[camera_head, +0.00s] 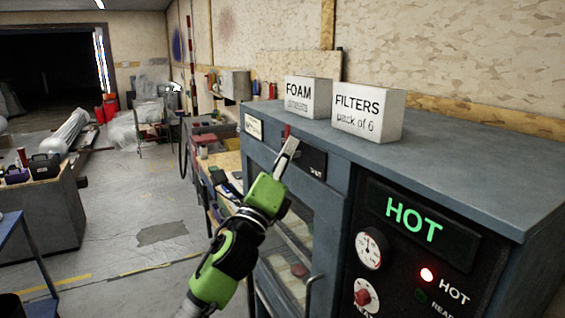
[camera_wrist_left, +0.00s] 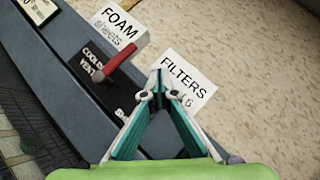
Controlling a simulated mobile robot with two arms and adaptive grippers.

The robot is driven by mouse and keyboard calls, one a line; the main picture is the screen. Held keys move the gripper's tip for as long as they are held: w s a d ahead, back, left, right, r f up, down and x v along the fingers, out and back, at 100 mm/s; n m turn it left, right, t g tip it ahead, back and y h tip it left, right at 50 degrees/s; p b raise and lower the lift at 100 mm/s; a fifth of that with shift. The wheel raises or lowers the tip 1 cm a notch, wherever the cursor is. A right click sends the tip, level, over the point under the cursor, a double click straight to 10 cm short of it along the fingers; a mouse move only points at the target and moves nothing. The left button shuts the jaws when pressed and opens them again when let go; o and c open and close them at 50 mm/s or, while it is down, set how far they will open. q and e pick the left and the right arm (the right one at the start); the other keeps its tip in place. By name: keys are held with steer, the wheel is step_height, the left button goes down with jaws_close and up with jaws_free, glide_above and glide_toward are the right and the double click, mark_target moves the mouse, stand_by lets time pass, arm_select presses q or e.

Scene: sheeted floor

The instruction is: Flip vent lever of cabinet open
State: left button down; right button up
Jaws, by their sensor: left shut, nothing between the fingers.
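The cabinet (camera_head: 345,200) is a blue-grey box at the right in the head view. A black vent plate (camera_head: 312,163) sits high on its front. The red vent lever (camera_head: 286,131) shows only as a small piece behind my left gripper (camera_head: 291,146). In the left wrist view the lever (camera_wrist_left: 119,60) stands out from the vent plate (camera_wrist_left: 90,80), beside a partly hidden label. My left gripper (camera_wrist_left: 157,84) is shut and empty there, its tips to the right of the lever with a visible gap in the picture. My right gripper is not in view.
A FOAM box (camera_head: 308,98) and a FILTERS box (camera_head: 368,112) stand on the cabinet top. A lit HOT display (camera_head: 413,221), a gauge (camera_head: 369,249) and a red knob (camera_head: 363,297) are on the right front. A cluttered bench (camera_head: 215,150) stands behind; floor to the left is open.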

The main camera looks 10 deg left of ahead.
arm_select(q)
steer(key=s+b, duration=0.1)
steer(key=s, duration=0.5)
steer(key=shift+s+a, duration=0.15)
steer(key=shift+s, duration=0.1)
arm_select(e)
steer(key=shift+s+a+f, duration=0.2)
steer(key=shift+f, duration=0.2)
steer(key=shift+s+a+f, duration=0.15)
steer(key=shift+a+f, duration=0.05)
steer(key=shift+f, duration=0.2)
arm_select(q)
steer(key=shift+r, duration=0.15)
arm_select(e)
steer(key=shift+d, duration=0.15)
